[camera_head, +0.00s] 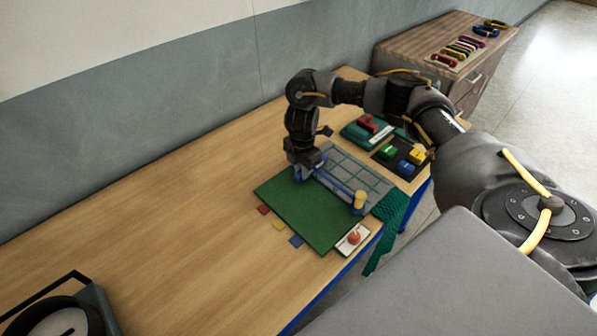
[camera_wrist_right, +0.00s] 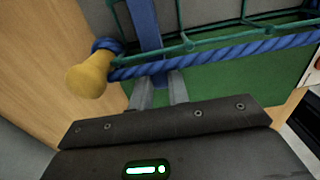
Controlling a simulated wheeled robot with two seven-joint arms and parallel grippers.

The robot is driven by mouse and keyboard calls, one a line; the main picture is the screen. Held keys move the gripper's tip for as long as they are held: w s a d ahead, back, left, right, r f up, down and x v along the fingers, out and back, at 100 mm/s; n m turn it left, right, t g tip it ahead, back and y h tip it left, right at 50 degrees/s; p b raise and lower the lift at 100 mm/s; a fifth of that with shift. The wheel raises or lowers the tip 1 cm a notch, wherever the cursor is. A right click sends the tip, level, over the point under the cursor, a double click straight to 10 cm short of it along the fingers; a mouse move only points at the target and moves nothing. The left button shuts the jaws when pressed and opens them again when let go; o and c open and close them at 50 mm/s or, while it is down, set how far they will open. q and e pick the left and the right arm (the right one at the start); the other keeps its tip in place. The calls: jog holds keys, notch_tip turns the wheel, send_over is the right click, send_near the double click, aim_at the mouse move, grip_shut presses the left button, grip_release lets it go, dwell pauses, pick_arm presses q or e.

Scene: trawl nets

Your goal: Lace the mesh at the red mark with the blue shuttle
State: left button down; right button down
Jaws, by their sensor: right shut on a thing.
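My right gripper (camera_head: 300,172) is low over the left end of the grey panel, with the arm reaching across from the right. In the right wrist view its fingers (camera_wrist_right: 158,92) are shut on a flat blue strip, which I take to be the blue shuttle (camera_wrist_right: 147,25). The green mesh (camera_wrist_right: 225,35) hangs along a twisted blue rope (camera_wrist_right: 220,57) close to the fingertips. In the head view the mesh (camera_head: 355,178) lies on the grey panel. I cannot make out a red mark on the mesh. My left gripper is not in view.
A yellow knob (camera_head: 360,201) ends the rope. The green mat (camera_head: 300,215) has red, yellow and blue tags beside it. A red button (camera_head: 354,237) is at the table edge. Trays with coloured blocks (camera_head: 405,153) stand behind. The table's left is mostly clear.

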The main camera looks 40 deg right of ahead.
jog(key=c, duration=1.3)
grip_release()
jog(key=shift+o, duration=0.2)
notch_tip(320, 180, up, 11)
jog(key=shift+p, duration=0.4)
jog(key=shift+f, duration=0.15)
